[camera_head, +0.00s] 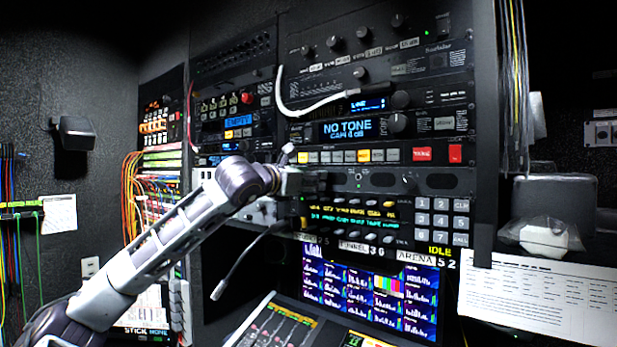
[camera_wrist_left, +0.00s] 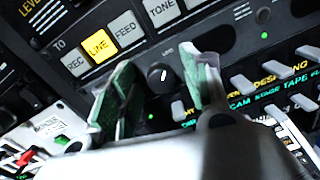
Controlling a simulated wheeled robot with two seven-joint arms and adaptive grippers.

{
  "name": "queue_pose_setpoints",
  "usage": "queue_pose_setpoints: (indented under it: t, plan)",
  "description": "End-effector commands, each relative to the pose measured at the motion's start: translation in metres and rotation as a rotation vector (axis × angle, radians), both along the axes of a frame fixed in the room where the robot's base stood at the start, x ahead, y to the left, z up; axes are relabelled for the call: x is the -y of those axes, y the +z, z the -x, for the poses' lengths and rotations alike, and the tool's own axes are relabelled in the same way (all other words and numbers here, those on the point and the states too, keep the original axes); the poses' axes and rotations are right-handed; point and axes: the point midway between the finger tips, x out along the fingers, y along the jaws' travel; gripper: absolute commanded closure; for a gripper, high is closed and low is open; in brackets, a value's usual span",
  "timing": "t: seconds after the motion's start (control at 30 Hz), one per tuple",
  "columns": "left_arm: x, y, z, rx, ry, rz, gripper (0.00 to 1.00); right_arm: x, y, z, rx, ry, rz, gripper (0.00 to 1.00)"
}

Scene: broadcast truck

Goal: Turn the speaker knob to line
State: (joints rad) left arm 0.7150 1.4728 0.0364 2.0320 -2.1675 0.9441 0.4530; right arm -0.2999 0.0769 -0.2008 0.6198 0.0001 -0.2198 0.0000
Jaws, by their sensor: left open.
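In the left wrist view a small round black knob (camera_wrist_left: 160,76) with a short white pointer mark sits on a dark panel. A small label above it is too small to read surely. My left gripper (camera_wrist_left: 158,88) is open, with its green-padded fingers on either side of the knob; I cannot tell whether they touch it. In the head view my left gripper (camera_head: 312,184) is at the rack panel below the button row, and the knob cannot be made out there. My right gripper is not in view.
A yellow-lit LINE button (camera_wrist_left: 97,47) is in the button row above the knob. A NO TONE display (camera_head: 345,129) is higher on the rack. A keypad (camera_head: 439,220) is to the right, and a screen (camera_head: 370,292) with a mixer desk (camera_head: 280,325) is below.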

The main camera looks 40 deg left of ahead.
Motion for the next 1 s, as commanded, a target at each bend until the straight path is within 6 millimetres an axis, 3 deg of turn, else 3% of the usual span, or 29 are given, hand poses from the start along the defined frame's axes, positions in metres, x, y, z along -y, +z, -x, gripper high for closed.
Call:
queue_pose_setpoints:
  t: [0.37,1.0]
  plan:
    - [0.000,0.000,0.000,0.005,0.000,0.050,0.53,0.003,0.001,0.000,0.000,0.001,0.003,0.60]
    - [0.003,-0.002,0.033,0.007,-0.001,0.050,0.53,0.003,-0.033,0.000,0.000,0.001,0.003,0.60]
